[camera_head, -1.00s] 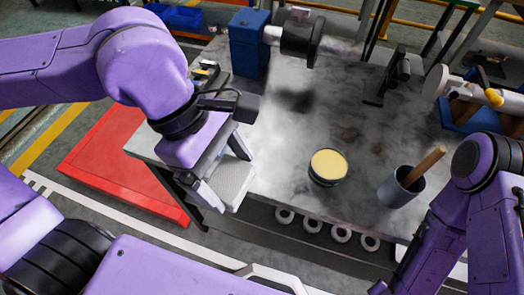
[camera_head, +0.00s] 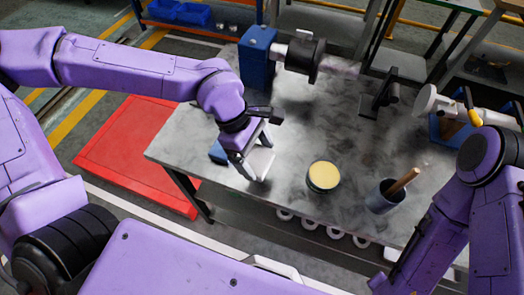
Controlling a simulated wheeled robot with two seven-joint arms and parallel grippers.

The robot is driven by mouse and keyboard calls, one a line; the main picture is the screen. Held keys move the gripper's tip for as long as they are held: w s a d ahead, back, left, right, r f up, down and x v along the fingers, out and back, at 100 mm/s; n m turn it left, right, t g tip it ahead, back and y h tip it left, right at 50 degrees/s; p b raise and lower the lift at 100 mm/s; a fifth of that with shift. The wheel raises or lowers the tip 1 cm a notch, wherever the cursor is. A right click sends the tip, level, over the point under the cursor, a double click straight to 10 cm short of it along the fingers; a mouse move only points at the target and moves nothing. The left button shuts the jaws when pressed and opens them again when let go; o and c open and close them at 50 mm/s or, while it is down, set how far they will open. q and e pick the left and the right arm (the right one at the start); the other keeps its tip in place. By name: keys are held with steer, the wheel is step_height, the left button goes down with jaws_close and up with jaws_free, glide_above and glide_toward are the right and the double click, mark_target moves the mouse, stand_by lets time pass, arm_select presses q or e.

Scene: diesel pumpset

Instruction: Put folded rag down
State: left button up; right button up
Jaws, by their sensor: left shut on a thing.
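My left gripper (camera_head: 245,163) is over the left front part of the grey metal table (camera_head: 290,125). The fingers hide part of the rag. My right arm folds down at the right side, and its gripper does not show.
A round tin with a yellow top (camera_head: 323,176) stands right of the rag. A grey cup with a wooden handle (camera_head: 384,196) stands further right. A blue block (camera_head: 257,58) and dark shaft parts stand behind. A red platform (camera_head: 135,150) lies left. The table's middle is clear.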

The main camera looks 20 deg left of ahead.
mark_target(262, 152)
arm_select(q)
steer(key=w+f, duration=0.4)
steer(key=f, duration=0.1)
steer(key=shift+p, duration=0.3)
step_height(262, 152, down, 2)
steer(key=shift+s+f+p, duration=0.1)
steer(key=shift+p, duration=0.45)
steer(key=shift+s+f, duration=0.1)
steer(key=shift+f, duration=0.05)
steer(key=o, duration=0.9)
